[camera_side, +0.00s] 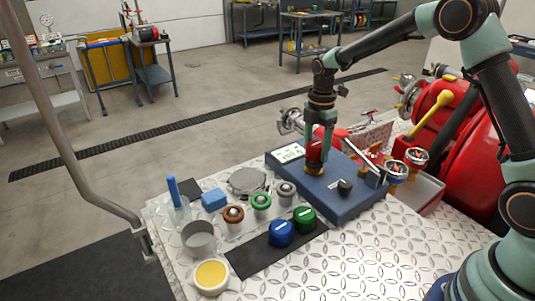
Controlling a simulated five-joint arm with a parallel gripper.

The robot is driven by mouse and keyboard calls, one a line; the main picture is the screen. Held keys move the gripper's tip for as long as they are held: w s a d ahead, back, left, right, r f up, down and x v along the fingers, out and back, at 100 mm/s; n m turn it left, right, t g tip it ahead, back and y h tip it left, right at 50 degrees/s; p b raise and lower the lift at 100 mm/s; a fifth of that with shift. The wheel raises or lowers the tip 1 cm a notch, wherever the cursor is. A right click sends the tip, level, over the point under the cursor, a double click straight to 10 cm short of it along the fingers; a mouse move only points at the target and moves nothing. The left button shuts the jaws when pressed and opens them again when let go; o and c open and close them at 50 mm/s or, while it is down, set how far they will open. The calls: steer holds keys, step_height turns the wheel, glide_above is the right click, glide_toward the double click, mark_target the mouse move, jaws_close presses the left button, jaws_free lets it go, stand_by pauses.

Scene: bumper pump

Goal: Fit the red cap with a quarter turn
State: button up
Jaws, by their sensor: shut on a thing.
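The red cap (314,153) is at the end of my gripper (319,138), which is shut on it from above. The cap sits directly over a brass fitting (313,169) on the blue panel box (355,201) and looks upright. From this view I cannot tell whether the cap touches the fitting or how far it is turned. The gripper fingers hide part of the cap.
Blue (281,233) and green (305,219) caps stand on a dark mat (253,263). Several small fittings stand behind them. Gauges (396,172), a yellow lever (433,115) and red machinery crowd the right. Bare tread plate (375,255) lies in front.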

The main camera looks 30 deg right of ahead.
steer(key=shift+f, duration=0.55)
stand_by(0.6)
steer(key=m, duration=0.3)
steer(key=shift+m, duration=1.1)
steer(key=m, duration=0.3)
steer(key=shift+m, duration=1.1)
steer(key=shift+r, duration=0.1)
